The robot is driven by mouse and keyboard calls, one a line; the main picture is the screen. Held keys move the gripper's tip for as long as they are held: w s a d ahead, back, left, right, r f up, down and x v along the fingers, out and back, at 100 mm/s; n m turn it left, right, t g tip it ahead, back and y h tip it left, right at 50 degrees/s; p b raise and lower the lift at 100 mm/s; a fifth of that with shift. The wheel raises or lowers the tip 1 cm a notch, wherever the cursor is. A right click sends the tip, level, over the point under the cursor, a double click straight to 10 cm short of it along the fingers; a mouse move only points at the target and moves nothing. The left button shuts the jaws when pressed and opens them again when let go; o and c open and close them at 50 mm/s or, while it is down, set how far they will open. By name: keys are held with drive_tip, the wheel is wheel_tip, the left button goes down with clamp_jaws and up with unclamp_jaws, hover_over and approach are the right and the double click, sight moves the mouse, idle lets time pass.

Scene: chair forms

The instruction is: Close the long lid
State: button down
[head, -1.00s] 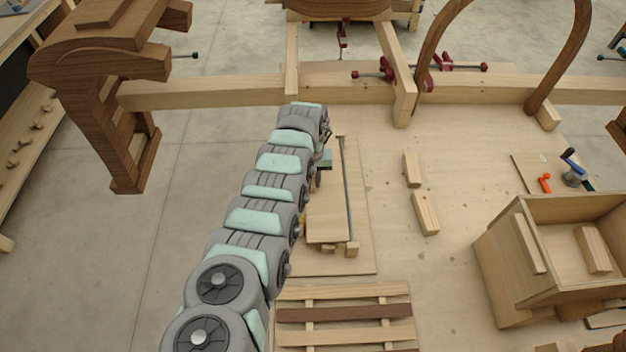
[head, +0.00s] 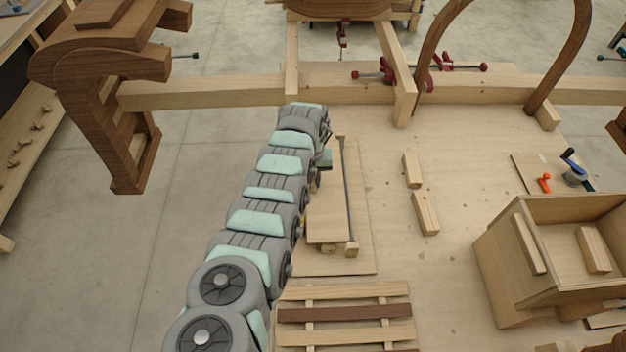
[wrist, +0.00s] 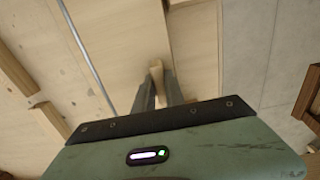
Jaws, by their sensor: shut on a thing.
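The long lid (head: 327,218) is a narrow pale wooden panel beside the arm in the head view. It lies above a wider pale base board (head: 362,220), with a long thin rod (head: 348,185) along its right side. A small block shows at the rod's near end. In the wrist view, my gripper (wrist: 158,88) is shut on a small wooden handle (wrist: 156,70), its grey fingers on either side. Pale panels lie behind the handle, and the rod (wrist: 85,50) runs to the left. In the head view, my arm hides the handle and the fingertips.
A slatted wooden piece (head: 345,312) lies nearest on the bench. Two loose blocks (head: 425,212) lie right of the base board. An open wooden box (head: 500,275) stands at right. A beam with red clamps (head: 440,68) crosses the back. The bench between is clear.

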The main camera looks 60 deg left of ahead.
drive_tip(key=shift+w+r, duration=0.1)
drive_tip(key=shift+r, duration=0.1)
drive_tip(key=c, duration=1.4)
unclamp_jaws()
wheel_tip(320, 180, up, 11)
drive_tip(key=b, duration=0.1)
drive_tip(key=shift+f, duration=0.15)
